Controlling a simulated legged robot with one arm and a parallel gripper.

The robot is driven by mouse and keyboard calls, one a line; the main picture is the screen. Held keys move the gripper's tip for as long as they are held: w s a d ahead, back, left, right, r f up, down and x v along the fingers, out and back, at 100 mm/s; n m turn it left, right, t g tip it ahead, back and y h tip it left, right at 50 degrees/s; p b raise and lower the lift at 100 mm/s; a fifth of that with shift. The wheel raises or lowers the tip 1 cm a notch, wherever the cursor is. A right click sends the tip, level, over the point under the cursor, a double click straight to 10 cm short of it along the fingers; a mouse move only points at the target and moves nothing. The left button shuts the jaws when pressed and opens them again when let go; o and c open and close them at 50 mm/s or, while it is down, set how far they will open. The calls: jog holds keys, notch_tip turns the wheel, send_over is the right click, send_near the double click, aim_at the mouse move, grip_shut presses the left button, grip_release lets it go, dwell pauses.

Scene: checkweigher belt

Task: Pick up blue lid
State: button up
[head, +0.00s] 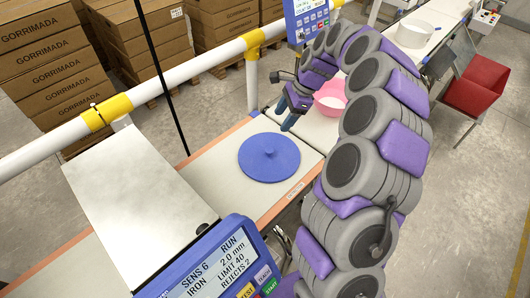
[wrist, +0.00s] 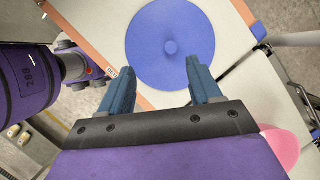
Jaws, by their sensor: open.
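The blue lid (head: 269,157) is a flat round disc with a small central knob, lying on the pale belt table (head: 215,180) in the head view. In the wrist view the blue lid (wrist: 170,45) lies beyond the fingertips, with its knob facing the camera. My gripper (head: 287,116) is above the table behind and to the right of the lid in the head view. In the wrist view my gripper (wrist: 160,75) has its two blue fingers wide apart, with nothing between them. The fingers appear apart from the knob.
A pink bowl (head: 331,97) stands on the belt just behind my gripper. A white railing with yellow clamps (head: 108,112) runs behind the table. A blue control panel (head: 225,262) is at the front. A red chair (head: 474,86) and stacked cartons (head: 45,65) stand farther off.

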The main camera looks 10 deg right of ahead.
jog(key=w+d+f+m, duration=0.2)
jog(key=d+f, duration=0.1)
jog(key=d, duration=0.3)
jog(key=b, duration=0.2)
send_near(271, 150)
jog(key=f, duration=0.1)
jog(key=w+f, duration=0.1)
jog(key=f, duration=0.1)
jog(key=shift+f+b, duration=0.25)
jog(key=shift+b, duration=0.05)
jog(key=a+f+b, duration=0.1)
jog(key=a+f, duration=0.1)
jog(key=a+f+b, duration=0.1)
jog(key=a+f, duration=0.1)
jog(key=shift+s+a+f, duration=0.1)
jog(key=shift+s+a, duration=0.1)
jog(key=shift+a, duration=0.2)
jog(key=shift+d+f, duration=0.2)
jog(key=shift+f, duration=0.05)
jog(key=shift+d, duration=0.75)
jog(key=shift+c, duration=0.2)
jog(key=shift+a, duration=0.85)
jog(key=c, duration=0.6)
jog(key=shift+c, duration=0.8)
jog(key=shift+d, duration=0.3)
jog(key=shift+c, duration=1.4)
jog(key=shift+d, duration=0.35)
jog(key=shift+c, duration=0.3)
jog(key=shift+a+r, duration=0.1)
